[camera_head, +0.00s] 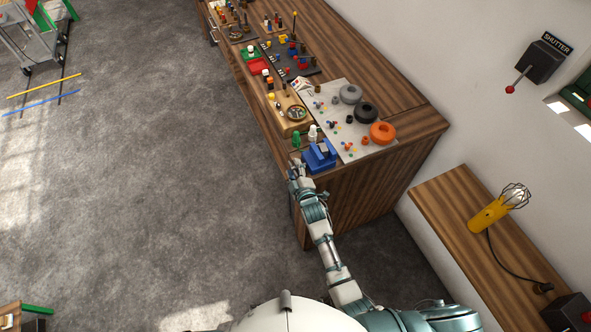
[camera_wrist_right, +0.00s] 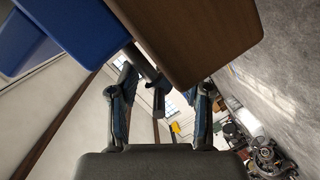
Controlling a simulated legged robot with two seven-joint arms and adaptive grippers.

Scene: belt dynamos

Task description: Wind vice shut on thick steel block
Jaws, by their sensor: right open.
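The blue vice (camera_head: 321,158) stands on the near corner of the wooden bench. A small grey piece (camera_head: 323,148) shows at its jaws; it looks like the steel block, but I cannot tell whether the jaws touch it. In the right wrist view the vice's blue body (camera_wrist_right: 70,28) fills the upper left. A dark grey screw rod with a bar at its end (camera_wrist_right: 158,100) sticks out from it. My right gripper (camera_head: 296,168) is beside the vice at the bench's edge. In the wrist view its fingers (camera_wrist_right: 163,88) are open, one on each side of the bar. My left gripper is not in view.
The bench top (camera_head: 392,75) carries a pale board (camera_head: 345,132) with discs and an orange ring (camera_head: 382,132), close to the vice. Small green and white figures stand just behind the vice. A lower shelf (camera_head: 450,205) with a yellow caged lamp (camera_head: 488,215) is at right.

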